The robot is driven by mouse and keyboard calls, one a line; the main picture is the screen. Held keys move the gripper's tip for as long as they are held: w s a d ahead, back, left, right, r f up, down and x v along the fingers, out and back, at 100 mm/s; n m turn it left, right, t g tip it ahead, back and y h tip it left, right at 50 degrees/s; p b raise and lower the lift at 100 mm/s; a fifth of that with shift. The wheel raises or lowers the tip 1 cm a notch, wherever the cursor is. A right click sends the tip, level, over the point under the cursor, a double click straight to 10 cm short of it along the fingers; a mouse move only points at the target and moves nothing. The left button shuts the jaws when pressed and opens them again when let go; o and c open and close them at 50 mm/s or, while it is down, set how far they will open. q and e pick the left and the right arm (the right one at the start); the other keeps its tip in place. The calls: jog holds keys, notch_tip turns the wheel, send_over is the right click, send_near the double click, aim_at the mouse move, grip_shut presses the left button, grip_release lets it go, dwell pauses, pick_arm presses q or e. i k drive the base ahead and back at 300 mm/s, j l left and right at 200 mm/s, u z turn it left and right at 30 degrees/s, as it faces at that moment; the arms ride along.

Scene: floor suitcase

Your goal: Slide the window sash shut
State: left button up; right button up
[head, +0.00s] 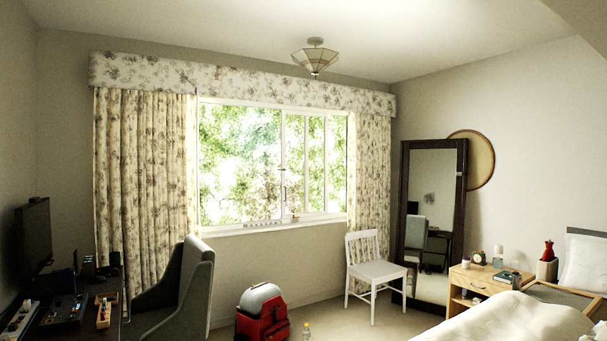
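The window (283,150) is in the far wall, in the middle of the head view, with a white frame and bright green foliage outside. A white-framed sash (305,165) stands in its right half. Several upright bars show there, as if frames overlap. A small dark fitting, perhaps a handle, shows on the upright near the middle. The left half is a wide pane-sized area with no bars across it; I cannot tell whether glass fills it. Neither of my grippers is in view.
Floral curtains (145,190) hang at both sides. A grey armchair (185,295) and a dark desk (85,325) stand at left. A red bag (262,320) and a bottle (307,331) are on the floor below the window. A white chair (375,270) stands right, near a mirror, nightstand and bed.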

aim_at(283, 188)
jog(key=i+j+u, duration=0.45)
jog(key=i+j, duration=0.45)
jog(key=i, duration=0.3)
jog(key=i+j, duration=0.2)
jog(key=i, duration=0.3)
jog(key=i+l+z, duration=0.2)
jog(key=i+z, duration=0.25)
jog(key=i, duration=0.5)
jog(key=i+j+z, duration=0.15)
jog(key=i+z, duration=0.3)
jog(key=i, duration=0.5)
jog(key=i+z, duration=0.2)
jog(key=i, duration=0.3)
jog(key=i+z, duration=0.15)
jog(key=i, duration=0.3)
jog(key=i+z, duration=0.2)
jog(key=i, duration=0.3)
jog(key=i+j+z, duration=0.2)
jog(key=i, duration=0.25)
jog(key=i+j+z, duration=0.15)
jog(key=i, duration=0.35)
jog(key=i+l, duration=0.1)
jog(key=i, duration=0.3)
jog(key=i+l+u, duration=0.1)
jog(key=i, duration=0.25)
jog(key=i+l, duration=0.2)
jog(key=i, duration=0.2)
jog(key=j+u, duration=0.05)
